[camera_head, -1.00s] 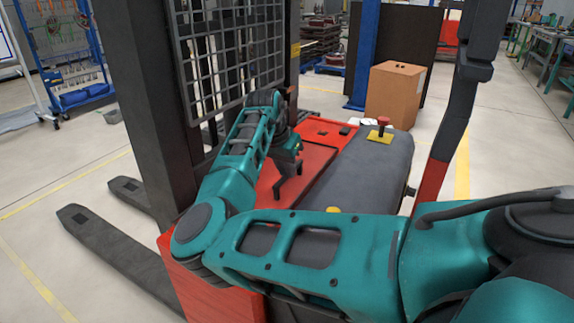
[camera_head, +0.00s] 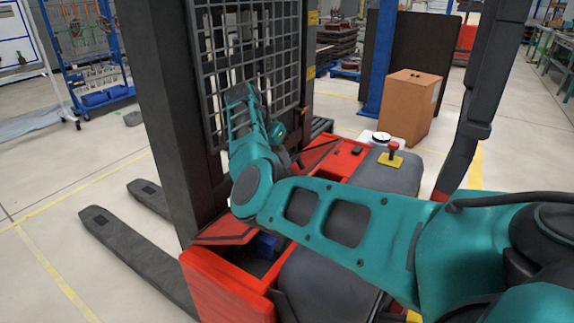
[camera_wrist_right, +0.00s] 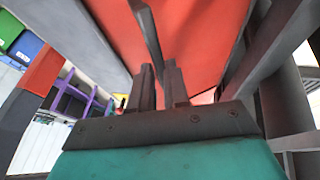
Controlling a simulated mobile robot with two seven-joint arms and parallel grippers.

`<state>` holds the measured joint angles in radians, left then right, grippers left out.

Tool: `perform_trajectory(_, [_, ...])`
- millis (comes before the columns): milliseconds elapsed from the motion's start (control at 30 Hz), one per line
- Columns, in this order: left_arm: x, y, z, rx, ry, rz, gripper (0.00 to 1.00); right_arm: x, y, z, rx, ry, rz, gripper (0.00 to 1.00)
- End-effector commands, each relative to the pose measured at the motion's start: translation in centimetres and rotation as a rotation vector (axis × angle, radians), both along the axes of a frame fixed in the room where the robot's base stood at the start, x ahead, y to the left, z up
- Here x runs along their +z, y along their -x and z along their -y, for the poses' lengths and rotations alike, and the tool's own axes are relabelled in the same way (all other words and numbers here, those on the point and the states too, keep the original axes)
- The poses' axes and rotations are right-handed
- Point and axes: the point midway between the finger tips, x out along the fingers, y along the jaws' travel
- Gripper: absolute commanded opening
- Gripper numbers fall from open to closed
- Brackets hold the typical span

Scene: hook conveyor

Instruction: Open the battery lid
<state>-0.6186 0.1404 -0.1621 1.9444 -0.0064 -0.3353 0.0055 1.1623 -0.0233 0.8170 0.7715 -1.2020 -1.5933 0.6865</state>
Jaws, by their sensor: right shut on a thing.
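The red battery lid (camera_head: 224,233) is raised and tilted on the red truck body. A gap below its near edge shows a dark compartment with something blue (camera_head: 265,245) inside. My right gripper (camera_head: 297,161) is at the lid, partly hidden by my teal arm. In the right wrist view, my right gripper (camera_wrist_right: 160,88) is shut on a thin dark handle (camera_wrist_right: 147,30), with the red lid surface (camera_wrist_right: 200,35) filling the top. My left gripper is not in view.
The mast (camera_head: 165,110) and its mesh guard (camera_head: 255,70) stand close to my right arm. The grey cover (camera_head: 335,265) with a red button (camera_head: 393,151) lies right of the lid. A cardboard box (camera_head: 408,108) stands behind. Forks (camera_head: 130,260) extend left.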

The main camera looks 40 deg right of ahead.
Motion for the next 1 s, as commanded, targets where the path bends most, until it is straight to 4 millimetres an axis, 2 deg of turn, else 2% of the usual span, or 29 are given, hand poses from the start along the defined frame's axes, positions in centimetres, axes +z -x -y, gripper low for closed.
perform_trajectory(33, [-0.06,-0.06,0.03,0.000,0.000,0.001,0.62,-0.09,-0.69,-0.40,0.012,-0.004,0.014,0.00])
perform_trajectory(200, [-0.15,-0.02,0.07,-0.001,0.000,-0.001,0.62,0.03,-1.13,-0.62,0.013,-0.006,0.012,0.00])
perform_trajectory(667, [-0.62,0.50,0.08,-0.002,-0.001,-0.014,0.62,-0.26,-1.25,-0.96,0.015,-0.012,0.007,0.00])
perform_trajectory(700, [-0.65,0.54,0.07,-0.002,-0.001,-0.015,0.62,-0.28,-1.25,-0.96,0.016,-0.012,0.007,0.19])
perform_trajectory(900, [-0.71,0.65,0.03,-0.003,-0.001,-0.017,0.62,-0.25,-1.23,-0.93,0.016,-0.013,0.007,0.38])
perform_trajectory(1000, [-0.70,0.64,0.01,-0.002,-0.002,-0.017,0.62,-0.20,-1.22,-0.93,0.015,-0.012,0.006,0.38])
